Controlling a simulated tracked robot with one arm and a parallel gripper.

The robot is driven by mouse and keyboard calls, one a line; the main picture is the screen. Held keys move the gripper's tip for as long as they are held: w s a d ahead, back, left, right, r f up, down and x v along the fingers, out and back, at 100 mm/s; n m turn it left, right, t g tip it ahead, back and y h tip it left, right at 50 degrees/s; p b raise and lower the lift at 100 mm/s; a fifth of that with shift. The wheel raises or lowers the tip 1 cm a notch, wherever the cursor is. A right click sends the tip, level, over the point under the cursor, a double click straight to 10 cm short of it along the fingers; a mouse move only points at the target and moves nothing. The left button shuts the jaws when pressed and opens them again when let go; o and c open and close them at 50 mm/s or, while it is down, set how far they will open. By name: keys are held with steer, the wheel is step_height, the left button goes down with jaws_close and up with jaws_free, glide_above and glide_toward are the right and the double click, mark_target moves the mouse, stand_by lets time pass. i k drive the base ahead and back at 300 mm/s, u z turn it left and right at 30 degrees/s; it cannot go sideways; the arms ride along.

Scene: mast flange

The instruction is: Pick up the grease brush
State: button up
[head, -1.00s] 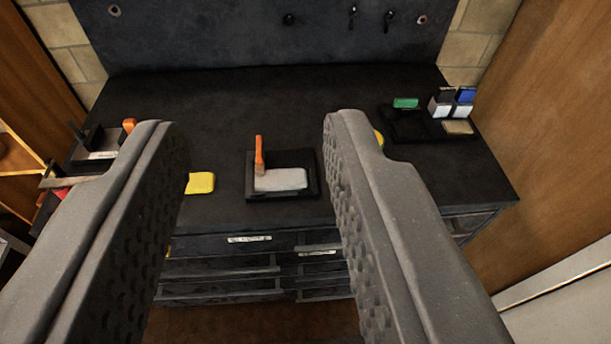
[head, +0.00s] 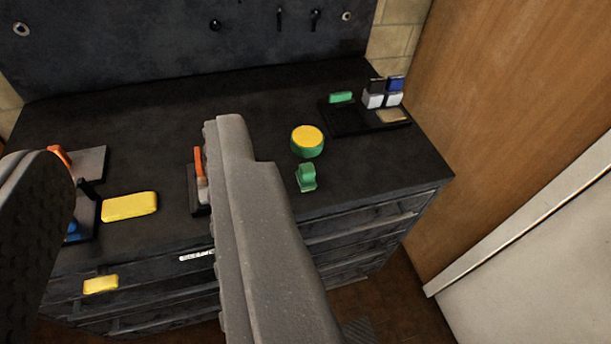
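The grease brush (head: 200,172), with an orange handle, stands upright or leaning in a small black tray (head: 192,196) on the dark workbench. The right finger of my gripper (head: 135,145) hides much of the tray and whatever lies in its right part. My gripper is open, with nothing seen between its fingers except the bench beyond. The brush shows just left of the right finger's inner edge. The left finger is cut off by the left picture edge.
A yellow block (head: 129,207) lies left of the tray. A green-and-yellow round thing (head: 307,141) and a small green piece (head: 306,177) stand to the right. A black tray (head: 350,123) with small blocks is at the back right. A wooden panel (head: 510,110) closes the right side.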

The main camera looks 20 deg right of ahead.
mark_target(306, 174)
steer(key=k, duration=0.6)
steer(key=u, duration=0.05)
steer(key=i, duration=1.45)
steer(key=z, duration=0.65)
